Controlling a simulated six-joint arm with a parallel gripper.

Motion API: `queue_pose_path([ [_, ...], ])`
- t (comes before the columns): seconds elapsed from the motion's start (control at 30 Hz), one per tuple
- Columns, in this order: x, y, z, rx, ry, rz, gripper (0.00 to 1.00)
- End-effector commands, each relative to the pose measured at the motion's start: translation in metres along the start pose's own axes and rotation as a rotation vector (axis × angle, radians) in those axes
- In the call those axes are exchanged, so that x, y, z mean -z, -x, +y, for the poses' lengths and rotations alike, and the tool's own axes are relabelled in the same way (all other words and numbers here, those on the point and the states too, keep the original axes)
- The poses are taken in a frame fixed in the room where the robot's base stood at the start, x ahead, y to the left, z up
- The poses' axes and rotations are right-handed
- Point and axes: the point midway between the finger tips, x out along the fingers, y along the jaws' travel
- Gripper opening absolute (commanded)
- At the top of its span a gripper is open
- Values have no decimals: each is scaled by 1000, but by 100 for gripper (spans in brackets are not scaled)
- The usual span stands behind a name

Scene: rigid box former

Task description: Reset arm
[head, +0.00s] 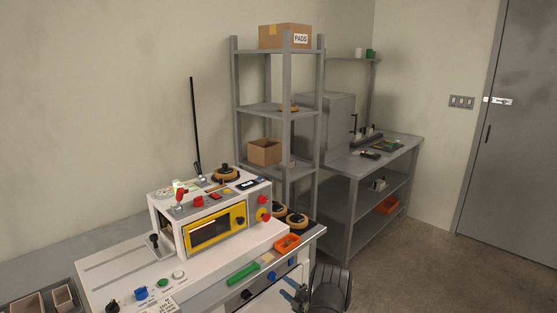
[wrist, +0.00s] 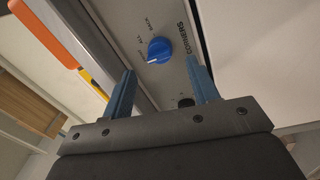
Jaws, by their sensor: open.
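My gripper (wrist: 161,88) shows in the wrist view with its two blue fingers spread apart and nothing between them. Beyond the fingertips is a blue knob (wrist: 160,50) on a grey panel lettered "CORNERS". In the head view my gripper (head: 294,298) is at the bottom centre, in front of the machine's front panel. The blue knob (head: 274,278) is on that panel, just left of the fingers. The box former machine (head: 160,270) is white with a yellow-framed window (head: 215,229).
Open floor (head: 440,240) lies at right, before a grey door (head: 505,140).

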Motion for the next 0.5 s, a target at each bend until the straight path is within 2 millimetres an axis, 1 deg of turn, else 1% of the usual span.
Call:
queue_pose_path([
  [0.03, -1, 11, 0, 0, -1, -2, 55],
  [0.1, -1, 25, 0, 1, 0, -3, 55],
  [0.5, 0, 106, -1, 1, -1, -2, 55],
])
